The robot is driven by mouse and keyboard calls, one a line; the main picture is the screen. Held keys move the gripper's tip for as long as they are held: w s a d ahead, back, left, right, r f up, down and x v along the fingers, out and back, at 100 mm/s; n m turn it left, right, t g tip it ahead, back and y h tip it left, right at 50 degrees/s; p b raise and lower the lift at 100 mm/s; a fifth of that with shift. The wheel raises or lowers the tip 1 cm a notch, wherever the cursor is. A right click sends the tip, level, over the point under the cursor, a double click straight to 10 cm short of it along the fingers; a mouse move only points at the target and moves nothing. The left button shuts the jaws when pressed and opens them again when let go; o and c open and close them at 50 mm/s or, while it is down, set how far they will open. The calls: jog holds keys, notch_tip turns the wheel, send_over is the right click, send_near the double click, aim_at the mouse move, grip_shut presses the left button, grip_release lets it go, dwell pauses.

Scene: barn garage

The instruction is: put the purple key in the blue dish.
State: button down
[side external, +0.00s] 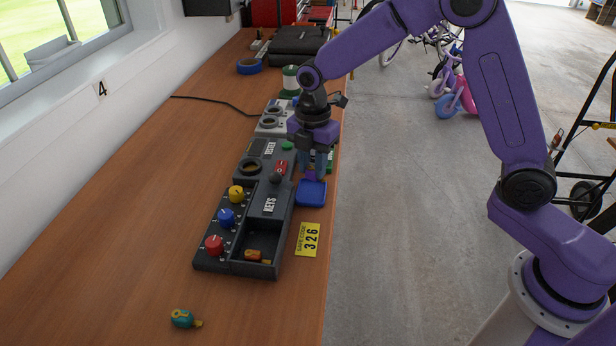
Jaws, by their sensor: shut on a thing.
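My gripper (314,174) points down over the blue dish (312,195), at the right edge of the workbench. It is shut on a small purple thing, which looks like the purple key (311,176); the fingers hide part of it. The key is at the far side of the dish in the picture. I cannot tell whether it touches the dish. The blue dish is a small square tray beside the dark panel, and its visible part looks empty.
A dark panel (213,262) with red, blue and yellow knobs stands left of the dish. Its KEYS tray holds an orange key (254,255). A yellow card (308,239) marked 326 lies in front of the dish. A teal-and-yellow object (183,318) lies at the front. The bench's left side is clear.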

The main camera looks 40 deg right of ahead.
aim_at(308, 178)
jog(key=shift+w+a+f, duration=0.15)
jog(key=shift+w+f, duration=0.3)
jog(key=shift+f, duration=0.15)
jog(key=shift+w+f, duration=0.1)
jog(key=shift+f, duration=1.5)
jog(key=shift+f, duration=0.2)
jog(key=c, duration=0.8)
grip_release()
jog(key=shift+r, duration=0.1)
notch_tip(308, 178, up, 12)
jog(key=shift+r, duration=0.1)
jog(key=s+d+m, duration=0.3)
jog(key=s, duration=0.8)
jog(key=s+d+f+m, duration=0.1)
jog(key=s+d+m, duration=0.2)
jog(key=s, duration=0.7)
jog(key=s+d+m, duration=0.3)
jog(key=s, duration=0.8)
jog(key=shift+s+d+f+m, duration=0.3)
jog(key=shift+d+f+m, duration=0.05)
jog(key=shift+d+m, duration=0.05)
